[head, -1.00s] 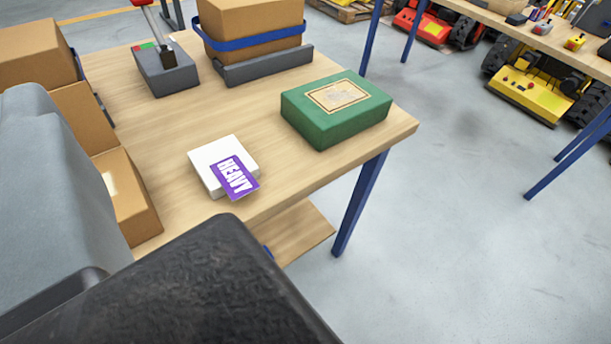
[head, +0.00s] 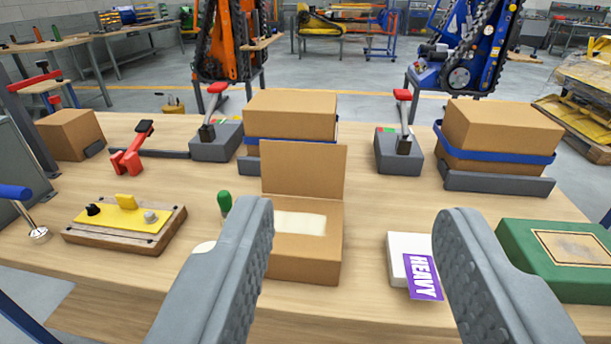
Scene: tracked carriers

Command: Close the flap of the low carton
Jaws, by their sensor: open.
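The low carton (head: 305,268) stands on the wooden table near its front edge, in the middle of the head view. Its flap (head: 304,168) stands upright along the back edge, and a pale patch shows on the carton's top or inside. My gripper (head: 355,222) is open, its two grey fingers spread wide and nothing between them held. The left finger overlaps the carton's left front side in the picture. The right finger is well to the right of the carton. I cannot tell how far the fingertips are from the carton.
A white box with a purple HEAVY label (head: 422,276) lies right of the carton, and a green box (head: 560,255) beyond it. Two strapped cartons (head: 290,112) (head: 500,135) and red-handled levers (head: 403,150) stand behind. A yellow-topped board (head: 125,220) and green-handled tool (head: 224,203) lie left.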

